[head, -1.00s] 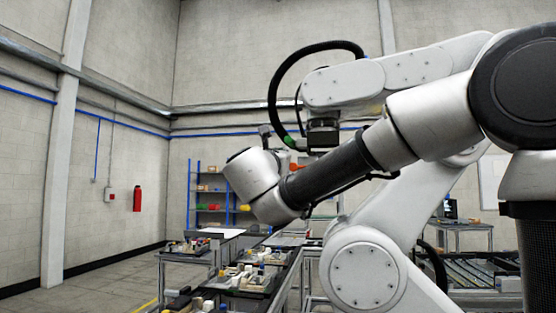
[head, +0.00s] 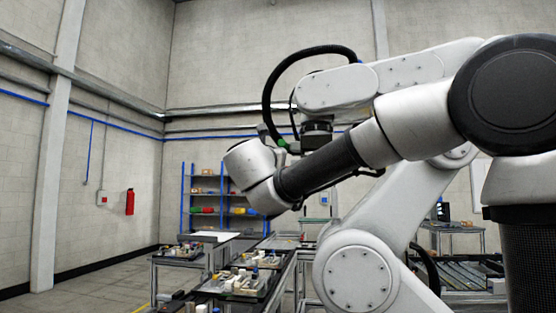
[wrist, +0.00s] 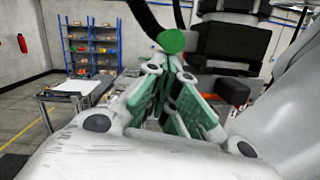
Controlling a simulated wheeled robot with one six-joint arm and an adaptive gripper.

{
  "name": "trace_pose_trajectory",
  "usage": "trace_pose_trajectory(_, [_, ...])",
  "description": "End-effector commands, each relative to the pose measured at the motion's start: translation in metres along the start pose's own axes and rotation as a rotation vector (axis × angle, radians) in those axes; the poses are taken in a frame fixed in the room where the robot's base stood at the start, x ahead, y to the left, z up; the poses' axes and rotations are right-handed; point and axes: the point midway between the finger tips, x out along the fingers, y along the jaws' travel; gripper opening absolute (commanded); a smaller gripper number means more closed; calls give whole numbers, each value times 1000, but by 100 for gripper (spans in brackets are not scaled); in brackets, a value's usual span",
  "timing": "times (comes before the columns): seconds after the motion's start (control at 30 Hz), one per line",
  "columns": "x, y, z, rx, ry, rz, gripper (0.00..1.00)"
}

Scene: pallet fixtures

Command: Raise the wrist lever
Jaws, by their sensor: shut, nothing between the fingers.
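In the wrist view my gripper (wrist: 172,75) has pale links and green finger pads; its fingers are shut and hold nothing. Its tips are at or just below a round green disc (wrist: 171,41) at the end of a black hose; I cannot tell whether they touch. Right of the fingers is the dark wrist (wrist: 232,42) of a second white arm (head: 335,88), with an orange band below it. A black block (wrist: 228,90) sticks out there; I cannot tell whether it is the lever. In the head view my own arm hides most of the gripper.
The second arm's thick hose (head: 268,95) loops close to my wrist. Low tables with trays of small parts (head: 245,280) stand below. A blue shelf (head: 183,210) with coloured bins stands at the back. The floor at left is clear.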

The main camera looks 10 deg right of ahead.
Motion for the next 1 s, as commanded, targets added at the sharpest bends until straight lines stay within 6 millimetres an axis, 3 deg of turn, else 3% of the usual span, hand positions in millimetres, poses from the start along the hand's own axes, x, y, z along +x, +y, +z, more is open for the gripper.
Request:
trace_pose_trajectory(0.47, [-2,2,11,-1,94,-17,0])
trace_pose_trajectory(1.0, [1,10,49,-19,464,-88,0])
